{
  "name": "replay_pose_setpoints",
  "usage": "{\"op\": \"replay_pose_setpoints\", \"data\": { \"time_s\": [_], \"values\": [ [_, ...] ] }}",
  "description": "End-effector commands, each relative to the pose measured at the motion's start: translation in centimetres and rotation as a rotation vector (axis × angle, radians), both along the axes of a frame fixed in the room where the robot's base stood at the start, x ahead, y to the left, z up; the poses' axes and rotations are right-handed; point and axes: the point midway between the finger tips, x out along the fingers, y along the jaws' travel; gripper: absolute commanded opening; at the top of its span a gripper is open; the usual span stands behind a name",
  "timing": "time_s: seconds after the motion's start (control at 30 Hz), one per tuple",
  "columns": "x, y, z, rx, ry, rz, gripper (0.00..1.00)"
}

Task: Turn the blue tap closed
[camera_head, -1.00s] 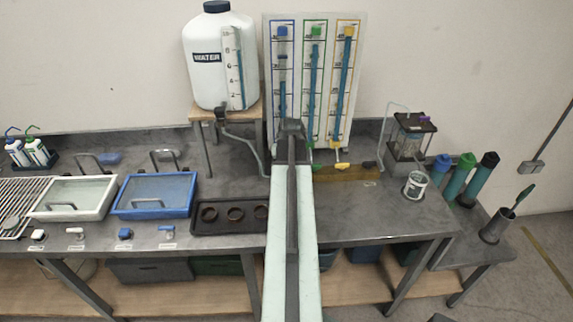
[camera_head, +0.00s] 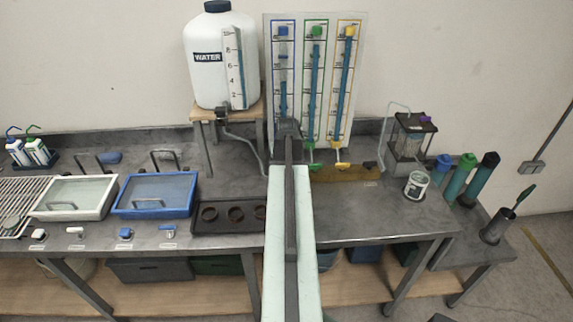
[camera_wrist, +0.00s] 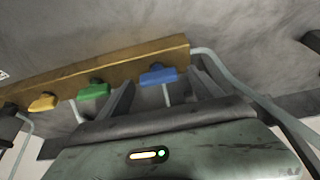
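The blue tap (camera_wrist: 158,75) shows in the wrist view as a blue handle on the underside of a wooden bar, beyond my gripper (camera_wrist: 165,84). My gripper is open, one finger to each side of the tap's place in the picture; I cannot tell whether either finger touches it. The green tap (camera_wrist: 94,90) is just left of the left finger. In the head view my gripper (camera_head: 288,128) is in front of the blue-framed tube (camera_head: 283,70), and my arm hides the blue tap.
The yellow tap (camera_wrist: 44,102) is further along the bar (camera_wrist: 120,62). A curved hose (camera_wrist: 235,82) runs close to the right finger. In the head view, the water jug (camera_head: 222,75) stands on a shelf to the left, and a black tray (camera_head: 225,228) lies left of my arm.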

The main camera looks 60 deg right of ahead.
Motion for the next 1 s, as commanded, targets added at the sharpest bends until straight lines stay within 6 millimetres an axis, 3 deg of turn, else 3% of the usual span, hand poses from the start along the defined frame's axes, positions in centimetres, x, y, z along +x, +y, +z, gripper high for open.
{"op": "replay_pose_setpoints", "data": {
  "time_s": [0.33, 0.73, 1.0],
  "values": [
    [-0.2, 0.2, 0.8, -0.002, 0.001, 0.001, 0.75],
    [-1.5, 2.2, 7.1, -0.001, 0.0, 0.0, 0.75],
    [-1.7, 2.4, 7.2, -0.001, 0.001, 0.0, 0.75]
  ]
}}
